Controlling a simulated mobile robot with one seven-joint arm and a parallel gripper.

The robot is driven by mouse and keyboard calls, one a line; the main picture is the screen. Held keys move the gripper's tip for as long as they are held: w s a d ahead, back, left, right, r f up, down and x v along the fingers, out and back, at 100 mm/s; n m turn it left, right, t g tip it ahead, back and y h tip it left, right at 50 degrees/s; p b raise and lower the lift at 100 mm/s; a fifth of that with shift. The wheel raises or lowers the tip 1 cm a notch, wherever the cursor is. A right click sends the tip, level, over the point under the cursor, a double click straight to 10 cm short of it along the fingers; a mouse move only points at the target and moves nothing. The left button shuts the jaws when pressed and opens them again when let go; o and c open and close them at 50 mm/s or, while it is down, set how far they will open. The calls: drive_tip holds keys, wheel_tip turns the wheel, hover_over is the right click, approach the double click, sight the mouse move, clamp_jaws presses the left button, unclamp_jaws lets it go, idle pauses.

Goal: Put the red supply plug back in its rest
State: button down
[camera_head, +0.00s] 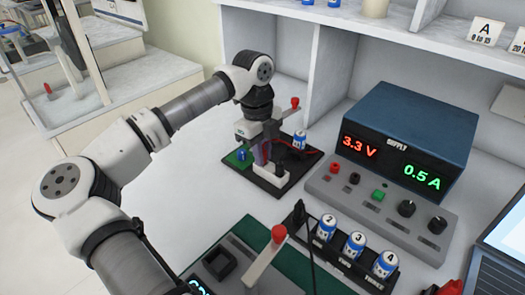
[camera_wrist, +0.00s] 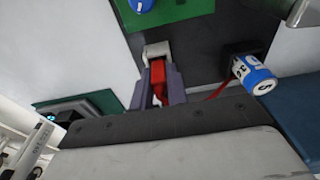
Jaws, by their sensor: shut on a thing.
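My gripper (camera_head: 264,155) is low over the black board on the bench. In the wrist view its grey fingers (camera_wrist: 159,90) are shut on the red plug (camera_wrist: 158,75). A red lead (camera_wrist: 219,91) runs off to the right and also shows in the head view (camera_head: 307,152). A pale block (camera_wrist: 157,49) lies just beyond the plug's far end; I cannot tell whether they touch or whether it is the rest. In the head view the fingers hide the plug, and a white block (camera_head: 268,172) shows beside them.
The black board (camera_head: 262,185) also bears a green plate (camera_head: 236,161) with a blue knob, a blue-white cell (camera_head: 299,140) and a red-knobbed lever (camera_head: 295,103). The supply (camera_head: 415,125) reads 3.3 V and 0.5 A. A cell rack (camera_head: 345,262) stands in front. Bare bench lies left of the board.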

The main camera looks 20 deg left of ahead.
drive_tip(key=shift+f, duration=0.25)
drive_tip(key=c, duration=1.3)
unclamp_jaws()
drive_tip(key=shift+r, duration=0.1)
wheel_tip(320, 180, up, 14)
drive_tip(key=a, duration=0.1)
drive_tip(key=shift+w+a, duration=0.25)
drive_tip(key=shift+w, duration=0.1)
drive_tip(key=shift+f, duration=0.2)
